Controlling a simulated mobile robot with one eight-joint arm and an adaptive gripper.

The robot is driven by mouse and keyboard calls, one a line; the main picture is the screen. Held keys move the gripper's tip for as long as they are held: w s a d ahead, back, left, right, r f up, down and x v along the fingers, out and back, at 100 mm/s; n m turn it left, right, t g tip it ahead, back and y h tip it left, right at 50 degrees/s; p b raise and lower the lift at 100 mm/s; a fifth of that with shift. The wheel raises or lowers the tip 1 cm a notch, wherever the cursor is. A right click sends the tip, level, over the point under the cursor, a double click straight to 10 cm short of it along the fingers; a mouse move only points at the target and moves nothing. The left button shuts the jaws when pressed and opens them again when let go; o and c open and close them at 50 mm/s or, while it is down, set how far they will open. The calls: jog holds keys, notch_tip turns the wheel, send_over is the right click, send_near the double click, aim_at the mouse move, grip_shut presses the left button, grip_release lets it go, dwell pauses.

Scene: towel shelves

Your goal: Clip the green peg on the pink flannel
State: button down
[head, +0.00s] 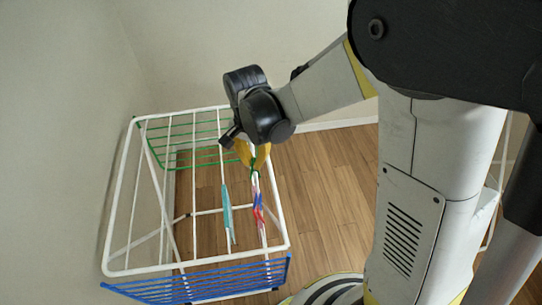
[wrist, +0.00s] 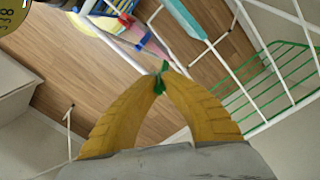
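My gripper (wrist: 162,72) has yellow fingers that meet at the tips on a small green peg (wrist: 160,80). In the head view my gripper (head: 253,160) is above the right side of the drying rack, and the peg is hard to make out there. The pink flannel (wrist: 152,46) hangs narrow over a rack bar, just beyond the fingertips and apart from the peg in the wrist view. Red and blue pieces, likely pegs, show beside it. In the head view the flannel (head: 255,182) hangs below the fingers, with red and blue around it.
The white drying rack (head: 121,200) has green bars (head: 205,130) at the far end and blue bars (head: 215,280) at the near end. A teal cloth (head: 228,213) hangs left of the flannel. Walls stand behind and left; wooden floor (head: 315,190) is clear on the right.

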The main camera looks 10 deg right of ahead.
jog(key=shift+s+a+r, duration=0.15)
jog(key=shift+s+a, duration=0.05)
jog(key=shift+a, duration=0.15)
jog(key=shift+w+f+b, duration=0.1)
jog(key=shift+f+b, duration=0.35)
jog(key=shift+f, duration=0.15)
jog(key=shift+f+b, duration=2.3)
jog(key=shift+f, duration=0.75)
jog(key=shift+f+b, duration=1.5)
jog(key=c, duration=1.2)
grip_release()
jog(key=shift+r, duration=0.15)
